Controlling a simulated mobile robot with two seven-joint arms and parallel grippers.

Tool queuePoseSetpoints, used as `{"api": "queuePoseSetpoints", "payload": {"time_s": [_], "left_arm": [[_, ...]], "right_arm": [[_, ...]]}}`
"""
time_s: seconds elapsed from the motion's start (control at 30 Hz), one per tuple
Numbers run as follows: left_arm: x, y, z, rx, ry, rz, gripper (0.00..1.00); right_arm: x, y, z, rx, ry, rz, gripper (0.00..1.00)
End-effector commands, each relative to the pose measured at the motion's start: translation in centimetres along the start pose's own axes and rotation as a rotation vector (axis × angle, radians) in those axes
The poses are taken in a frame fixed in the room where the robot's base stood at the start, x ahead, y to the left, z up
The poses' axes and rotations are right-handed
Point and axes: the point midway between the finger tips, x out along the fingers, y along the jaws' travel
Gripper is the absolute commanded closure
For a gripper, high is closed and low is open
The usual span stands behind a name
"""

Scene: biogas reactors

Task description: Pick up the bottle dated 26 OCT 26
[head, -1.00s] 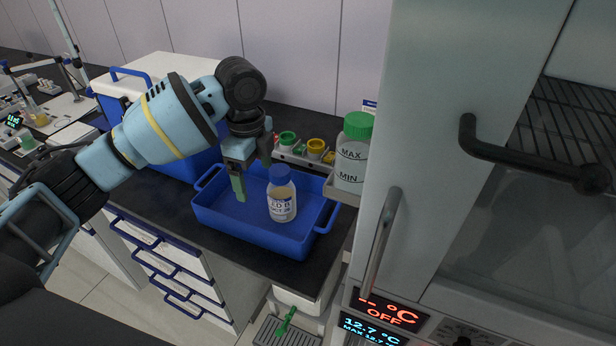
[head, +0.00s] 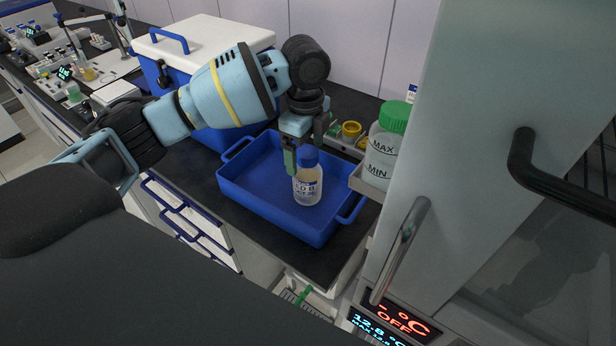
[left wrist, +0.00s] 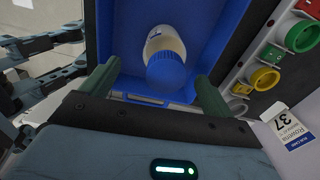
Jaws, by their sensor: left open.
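A small clear bottle (head: 308,188) with a blue cap and tan contents stands upright in a blue tray (head: 250,190). Its label faces the head camera, but I cannot read the full date. My left gripper (head: 304,150) is open, pointing down at the bottle's cap, with one finger just left of the cap in the head view. In the left wrist view the blue cap (left wrist: 166,74) shows between the two open fingers (left wrist: 155,88), with a gap on each side. I cannot tell whether a finger touches the bottle. My right gripper is not in view.
A green-capped bottle (head: 383,150) marked MAX and MIN stands on a shelf right of the tray. A rack with coloured caps (head: 351,130) is behind. A white and blue cooler box (head: 205,45) stands behind left. A tall cabinet (head: 450,150) closes off the right.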

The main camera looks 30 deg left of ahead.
Motion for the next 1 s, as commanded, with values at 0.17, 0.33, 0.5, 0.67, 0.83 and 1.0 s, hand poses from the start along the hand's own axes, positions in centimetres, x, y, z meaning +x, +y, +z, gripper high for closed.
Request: {"api": "queuePoseSetpoints", "payload": {"time_s": [0.17,0.33,0.5,0.67,0.83,1.0], "left_arm": [[1.8,-0.4,0.0,-0.001,-0.001,0.001,0.13],[4.1,-0.7,0.1,0.0,-0.002,0.001,0.13],[5.0,-0.7,0.1,0.0,-0.001,-0.001,0.13],[5.1,-0.7,0.1,0.0,-0.001,-0.002,0.13],[5.0,-0.7,0.1,0.0,-0.001,-0.002,0.3],[5.0,-0.7,0.0,0.0,-0.001,-0.002,0.52]], "right_arm": [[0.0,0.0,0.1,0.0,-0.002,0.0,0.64],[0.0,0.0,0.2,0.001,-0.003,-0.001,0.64],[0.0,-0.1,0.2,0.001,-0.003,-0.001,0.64],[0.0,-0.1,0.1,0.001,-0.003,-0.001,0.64],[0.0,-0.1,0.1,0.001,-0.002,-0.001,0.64],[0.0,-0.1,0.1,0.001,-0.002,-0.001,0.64]]}}
